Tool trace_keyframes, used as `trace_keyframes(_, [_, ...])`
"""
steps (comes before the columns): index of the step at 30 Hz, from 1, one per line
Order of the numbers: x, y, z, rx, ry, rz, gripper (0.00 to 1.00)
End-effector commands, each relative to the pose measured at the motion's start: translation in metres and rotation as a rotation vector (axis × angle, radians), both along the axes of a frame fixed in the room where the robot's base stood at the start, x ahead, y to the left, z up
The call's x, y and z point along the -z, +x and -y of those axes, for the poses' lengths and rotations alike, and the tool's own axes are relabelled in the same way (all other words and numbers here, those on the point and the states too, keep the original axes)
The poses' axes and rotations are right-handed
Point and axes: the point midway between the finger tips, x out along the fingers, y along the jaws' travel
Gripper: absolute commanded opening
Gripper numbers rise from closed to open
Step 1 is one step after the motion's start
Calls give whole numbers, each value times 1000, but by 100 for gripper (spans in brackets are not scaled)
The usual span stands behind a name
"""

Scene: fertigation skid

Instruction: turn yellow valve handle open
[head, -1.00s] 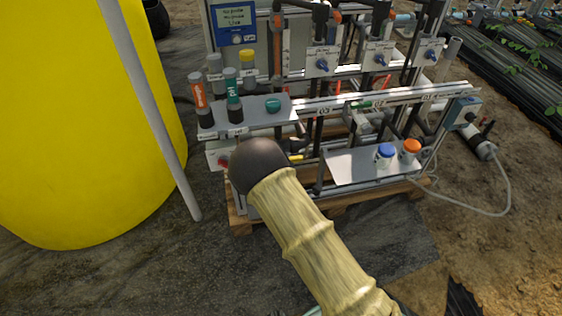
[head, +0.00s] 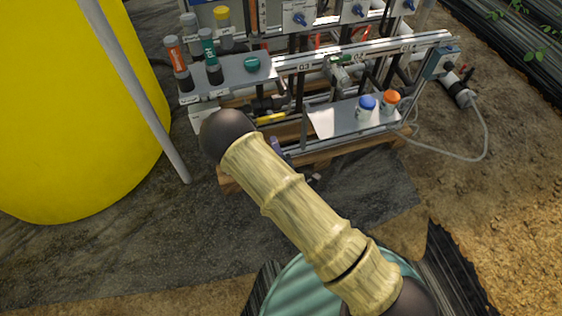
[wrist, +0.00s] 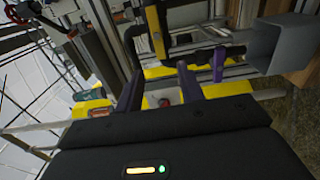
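The yellow valve handle (head: 270,118) shows in the head view as a short, roughly level bar low on the skid, just right of my dark arm joint. In the wrist view a narrow upright yellow bar (wrist: 155,32) stands beyond the fingers, beside a black pipe; I take it for the handle. My gripper (wrist: 159,80) has two dark purple fingers with a clear gap between them. Nothing is held in the gap, and the bar appears beyond the tips, apart from them. In the head view my arm hides most of the gripper.
A purple part (wrist: 219,62) stands right of the fingers, near a grey box-shaped part (wrist: 280,42). A shelf holds a blue-capped bottle (head: 366,108) and an orange-capped bottle (head: 390,103). A yellow tank (head: 70,110) and a grey pole (head: 135,90) stand left.

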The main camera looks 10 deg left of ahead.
Motion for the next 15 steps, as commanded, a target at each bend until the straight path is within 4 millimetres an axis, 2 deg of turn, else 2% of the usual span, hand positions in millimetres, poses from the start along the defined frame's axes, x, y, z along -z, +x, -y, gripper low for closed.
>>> trace_keyframes(4, [-1,-27,17,-1,-5,-5,38])
trace_keyframes(15, [1,-47,28,-1,-2,-1,38])
